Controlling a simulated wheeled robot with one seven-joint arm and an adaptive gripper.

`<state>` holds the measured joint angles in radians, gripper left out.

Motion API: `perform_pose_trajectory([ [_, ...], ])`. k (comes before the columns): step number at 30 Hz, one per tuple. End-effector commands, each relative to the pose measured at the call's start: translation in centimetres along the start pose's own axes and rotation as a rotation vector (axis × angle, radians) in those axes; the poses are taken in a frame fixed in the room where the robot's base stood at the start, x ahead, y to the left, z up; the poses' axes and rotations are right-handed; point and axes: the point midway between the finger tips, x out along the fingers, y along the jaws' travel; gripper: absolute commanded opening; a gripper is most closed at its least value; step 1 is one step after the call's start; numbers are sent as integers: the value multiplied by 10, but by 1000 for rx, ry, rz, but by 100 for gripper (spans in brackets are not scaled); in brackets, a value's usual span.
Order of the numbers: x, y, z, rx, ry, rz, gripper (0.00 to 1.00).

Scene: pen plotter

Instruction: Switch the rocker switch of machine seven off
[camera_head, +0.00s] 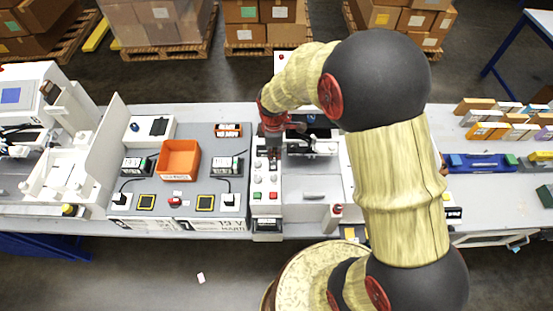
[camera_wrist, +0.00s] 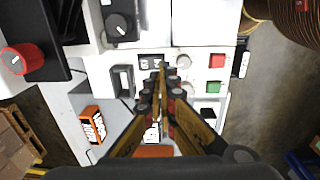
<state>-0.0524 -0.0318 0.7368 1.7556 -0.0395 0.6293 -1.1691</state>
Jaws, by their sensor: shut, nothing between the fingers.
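My gripper (camera_head: 273,152) is shut and empty, pointing down over the upper part of a white control panel (camera_head: 266,208) in the middle of the bench. In the wrist view my closed fingers (camera_wrist: 161,68) reach close to a small black display with white digits (camera_wrist: 150,62); I cannot tell if they touch. The panel carries a red button (camera_wrist: 216,60), a green button (camera_wrist: 213,88) and two pale round knobs. A small black part (camera_wrist: 208,113) sits beside the green button. I cannot tell which part is the rocker switch or its position; my fingers hide some of the panel.
Left of the panel are a grey board marked 7 (camera_head: 210,140), an orange bin (camera_head: 179,159) and a white machine (camera_head: 40,110). My arm covers the bench right of the panel.

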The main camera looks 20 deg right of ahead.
Motion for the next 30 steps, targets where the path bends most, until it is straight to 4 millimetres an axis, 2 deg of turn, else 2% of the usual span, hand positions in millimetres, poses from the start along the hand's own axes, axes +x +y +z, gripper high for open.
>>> perform_pose_trajectory([
  [3,-24,-2,0,-1,1,2,0],
  [10,-54,-6,0,0,0,0,0],
  [15,-62,-7,0,0,0,-1,0],
  [24,-62,-7,0,0,0,0,0],
  [30,-68,-5,11,-1,1,61,0],
])
